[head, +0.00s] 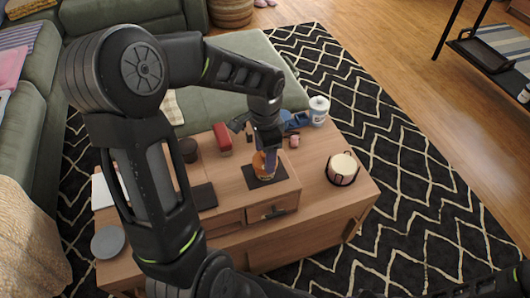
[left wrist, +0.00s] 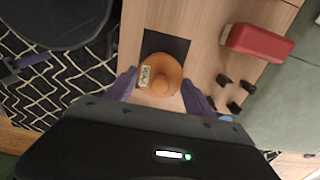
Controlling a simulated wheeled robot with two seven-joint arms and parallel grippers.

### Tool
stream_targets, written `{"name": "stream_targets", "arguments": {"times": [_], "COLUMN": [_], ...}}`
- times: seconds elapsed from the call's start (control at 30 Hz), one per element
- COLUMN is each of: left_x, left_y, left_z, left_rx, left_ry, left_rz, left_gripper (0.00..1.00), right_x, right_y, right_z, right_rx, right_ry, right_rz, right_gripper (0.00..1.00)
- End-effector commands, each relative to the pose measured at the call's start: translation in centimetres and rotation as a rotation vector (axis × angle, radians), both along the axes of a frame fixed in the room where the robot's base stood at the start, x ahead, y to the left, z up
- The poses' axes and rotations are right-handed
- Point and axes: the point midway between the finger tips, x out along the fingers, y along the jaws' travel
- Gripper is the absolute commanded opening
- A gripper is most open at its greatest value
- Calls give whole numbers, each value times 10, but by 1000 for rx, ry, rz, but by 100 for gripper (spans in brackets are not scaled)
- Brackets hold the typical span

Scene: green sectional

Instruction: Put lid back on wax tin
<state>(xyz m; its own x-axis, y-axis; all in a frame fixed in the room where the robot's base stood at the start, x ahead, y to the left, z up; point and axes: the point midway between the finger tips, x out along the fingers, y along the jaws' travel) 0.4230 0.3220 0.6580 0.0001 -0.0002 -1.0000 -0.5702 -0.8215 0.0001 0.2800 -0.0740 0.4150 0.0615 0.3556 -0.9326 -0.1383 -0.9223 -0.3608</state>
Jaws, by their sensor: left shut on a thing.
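An orange, round wax tin (left wrist: 162,68) with a pale label stands on a small dark mat (left wrist: 180,45) in the left wrist view. It also shows in the head view (head: 261,164), on the mat (head: 266,182) on the raised part of the wooden table. My left gripper (head: 268,150) points down over the mat. In the left wrist view its purple fingers (left wrist: 161,92) are on both sides of an orange round piece, shut on it. I cannot clearly tell the lid's edge from the tin below.
A red box (head: 222,139) and a dark round container (head: 187,150) stand left of the gripper. A pale candle in a dark holder (head: 343,169) and a white tub (head: 318,111) are to the right. The wooden table (head: 325,205) is bare near its front right.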

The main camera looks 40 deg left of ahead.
Motion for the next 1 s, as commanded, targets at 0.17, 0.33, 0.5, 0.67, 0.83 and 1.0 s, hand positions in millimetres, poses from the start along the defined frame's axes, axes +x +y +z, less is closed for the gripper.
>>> {"name": "stream_targets", "arguments": {"times": [0.17, 0.33, 0.5, 0.67, 0.83, 1.0], "left_x": [0, 0, 0, 0, 0, 0], "left_y": [0, 0, 0, 0, 0, 0], "left_z": [0, 0, 0, 0, 0, 0], "left_rx": [0, 0, 0, 0, 0, 0], "left_ry": [0, 0, 0, 0, 0, 0], "left_rz": [0, 0, 0, 0, 0, 0], "left_gripper": [24, 70, 84, 88, 97, 100], "right_x": [0, 0, 0, 0, 0, 0], "right_y": [0, 0, 0, 0, 0, 0], "right_z": [0, 0, 0, 0, 0, 0], "right_rx": [0, 0, 0, 0, 0, 0], "right_ry": [0, 0, 0, 0, 0, 0], "right_rz": [0, 0, 0, 0, 0, 0], "right_gripper": [36, 36, 36, 36, 36, 36]}}
